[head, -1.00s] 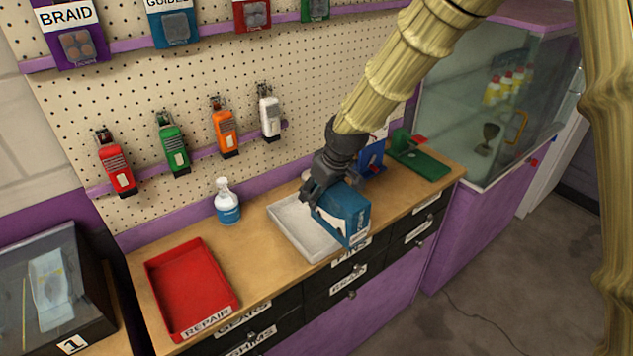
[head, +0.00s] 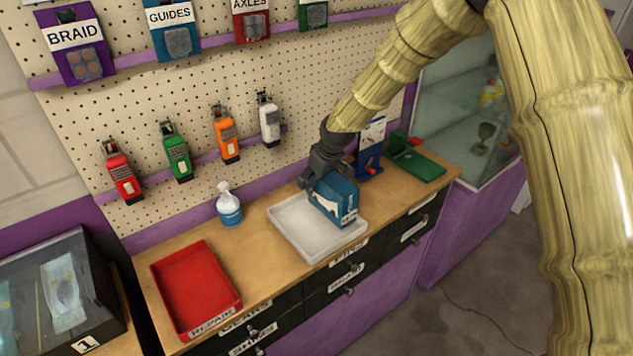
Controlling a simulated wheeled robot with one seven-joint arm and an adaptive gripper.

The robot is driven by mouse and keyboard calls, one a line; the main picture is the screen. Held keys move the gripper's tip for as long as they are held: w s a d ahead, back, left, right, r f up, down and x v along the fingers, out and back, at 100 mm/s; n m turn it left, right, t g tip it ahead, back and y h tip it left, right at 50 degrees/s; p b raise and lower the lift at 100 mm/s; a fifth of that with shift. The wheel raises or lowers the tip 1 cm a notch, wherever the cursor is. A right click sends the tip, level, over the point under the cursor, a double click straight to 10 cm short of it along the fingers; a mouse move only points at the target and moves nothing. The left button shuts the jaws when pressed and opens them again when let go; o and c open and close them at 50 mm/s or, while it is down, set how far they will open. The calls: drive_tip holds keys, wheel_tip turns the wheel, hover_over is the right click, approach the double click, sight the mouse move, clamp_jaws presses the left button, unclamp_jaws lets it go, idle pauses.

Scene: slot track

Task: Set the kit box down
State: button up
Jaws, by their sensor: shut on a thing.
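The blue kit box (head: 336,200) with a white car shape on its side is in the middle of the head view. It is at the right back part of the white tray (head: 296,240) on the wooden bench. My dark gripper (head: 318,187) is shut on the box from its upper left side and hides part of it. The box looks upright and low, at tray level. I cannot tell whether its underside touches the tray floor.
A red REPAIR tray (head: 196,287) and a white-and-blue bottle (head: 229,206) stand to the left. A blue stand (head: 369,163) and a green board (head: 418,165) are at the right. Several coloured controllers hang on the pegboard (head: 300,60) behind. Labelled drawers are below the bench.

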drive_tip(key=shift+f, duration=0.75)
drive_tip(key=shift+f, duration=0.1)
drive_tip(key=o, duration=1.4)
drive_tip(key=shift+c, duration=0.2)
drive_tip(key=shift+r, duration=0.2)
drive_tip(key=b+v, duration=0.3)
drive_tip(key=v, duration=0.8)
drive_tip(key=shift+s+d+r, duration=0.1)
drive_tip(key=shift+r, duration=0.3)
